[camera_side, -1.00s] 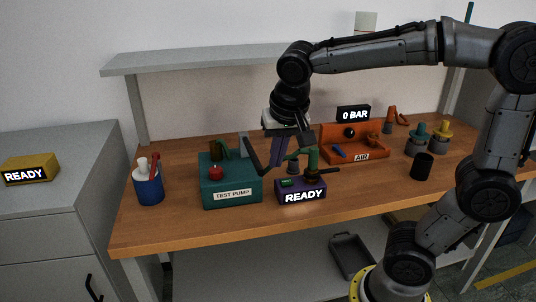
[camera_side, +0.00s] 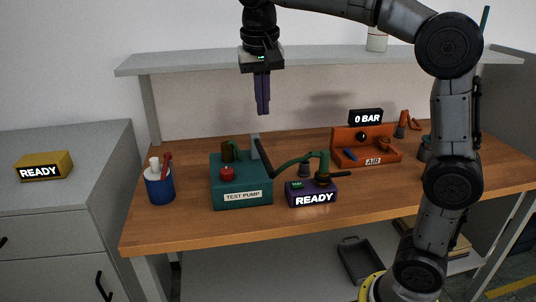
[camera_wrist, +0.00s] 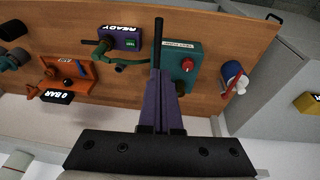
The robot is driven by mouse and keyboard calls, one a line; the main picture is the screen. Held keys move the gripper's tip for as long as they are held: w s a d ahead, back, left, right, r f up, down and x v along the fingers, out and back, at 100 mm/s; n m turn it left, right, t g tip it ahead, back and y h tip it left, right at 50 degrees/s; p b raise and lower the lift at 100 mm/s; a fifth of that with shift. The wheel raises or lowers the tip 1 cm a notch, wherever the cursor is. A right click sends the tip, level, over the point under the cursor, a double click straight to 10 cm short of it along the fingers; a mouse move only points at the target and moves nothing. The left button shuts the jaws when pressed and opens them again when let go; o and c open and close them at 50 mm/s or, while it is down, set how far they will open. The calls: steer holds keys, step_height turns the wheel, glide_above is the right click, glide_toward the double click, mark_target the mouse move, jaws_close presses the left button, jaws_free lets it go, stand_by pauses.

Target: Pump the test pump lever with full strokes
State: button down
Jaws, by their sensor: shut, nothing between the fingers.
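The test pump (camera_side: 240,187) is a teal box labelled TEST PUMP with a red knob (camera_side: 227,173) on top. Its dark lever (camera_side: 263,158) stands tilted up at the pump's right side. My gripper (camera_side: 263,112) is shut and empty, pointing down, well above the pump and apart from the lever. In the wrist view the pump (camera_wrist: 193,62) lies beyond my gripper (camera_wrist: 160,85), whose purple fingers hide part of it. The lever (camera_wrist: 158,45) shows as a dark bar in line with the fingers.
A purple READY box (camera_side: 312,192) with a green hose stands right of the pump. An orange AIR unit (camera_side: 366,150) with a 0 BAR display (camera_side: 366,116) is behind right. A blue cup of tools (camera_side: 159,187) stands left. A grey shelf (camera_side: 200,62) runs along the back.

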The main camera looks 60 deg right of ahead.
mark_target(268, 164)
steer(key=x, duration=0.8)
steer(key=s+x, duration=0.1)
steer(key=x, duration=0.3)
steer(key=shift+a+f, duration=0.1)
steer(key=shift+f, duration=0.4)
steer(key=shift+s+f, duration=0.15)
steer(key=shift+f, duration=0.35)
steer(key=shift+f, duration=0.1)
